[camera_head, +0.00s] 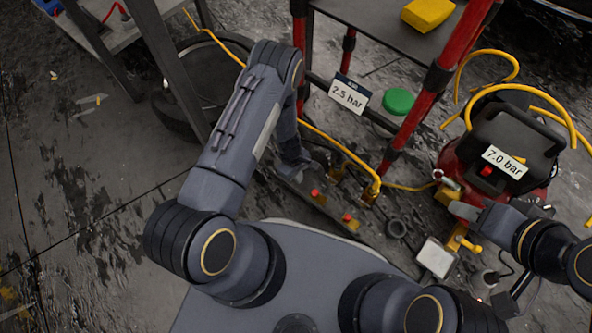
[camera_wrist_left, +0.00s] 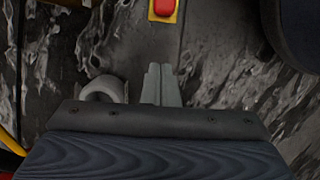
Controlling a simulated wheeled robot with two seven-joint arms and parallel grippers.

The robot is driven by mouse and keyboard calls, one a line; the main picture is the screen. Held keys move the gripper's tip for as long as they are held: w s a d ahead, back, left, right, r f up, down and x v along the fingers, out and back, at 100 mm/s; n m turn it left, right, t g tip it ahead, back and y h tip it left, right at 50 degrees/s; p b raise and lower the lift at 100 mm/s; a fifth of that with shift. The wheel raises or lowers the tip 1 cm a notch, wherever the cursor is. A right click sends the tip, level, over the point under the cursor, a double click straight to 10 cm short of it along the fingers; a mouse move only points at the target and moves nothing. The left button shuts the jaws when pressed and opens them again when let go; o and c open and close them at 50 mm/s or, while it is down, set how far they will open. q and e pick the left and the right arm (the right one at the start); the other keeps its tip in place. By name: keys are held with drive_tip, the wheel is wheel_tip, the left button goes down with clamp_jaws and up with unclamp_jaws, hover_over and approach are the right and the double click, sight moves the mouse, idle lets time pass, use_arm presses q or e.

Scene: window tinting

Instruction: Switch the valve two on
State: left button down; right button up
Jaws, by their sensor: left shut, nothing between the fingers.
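Two small red knobs on yellow plates sit on a dark strip at floor level in the head view, the upper-left knob (camera_head: 315,193) and the lower-right knob (camera_head: 347,217). I cannot tell which of them, if either, is valve two. My left gripper (camera_head: 284,172) points down beside the strip, up-left of the knobs. In the left wrist view its fingers (camera_wrist_left: 161,84) are together and empty, with a red knob on a yellow plate (camera_wrist_left: 163,9) ahead of them, apart. My right gripper (camera_head: 463,210) is beside the red compressor (camera_head: 451,165); its finger opening is unclear.
A red-framed cart (camera_head: 427,85) stands above the knobs, with a "2.5 bar" sign (camera_head: 349,94) and a green disc (camera_head: 397,101). The compressor has a "7.0 bar" sign (camera_head: 505,162). Yellow hoses (camera_head: 337,146) cross the floor. A tyre (camera_head: 205,88) lies at upper left. Floor at left is largely clear.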

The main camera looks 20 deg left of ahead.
sight(317, 194)
use_arm(q)
drive_tip(key=d, duration=0.1)
drive_tip(key=s+d, duration=0.1)
drive_tip(key=d+f+b, duration=0.1)
drive_tip(key=shift+s+d, duration=0.15)
drive_tip(key=shift+d, duration=0.2)
drive_tip(key=shift+s+d, duration=0.1)
drive_tip(key=shift+d, duration=0.1)
drive_tip(key=shift+s+d, duration=0.35)
drive_tip(key=shift+d, duration=0.5)
drive_tip(key=shift+s+d, duration=0.3)
drive_tip(key=shift+d, duration=0.55)
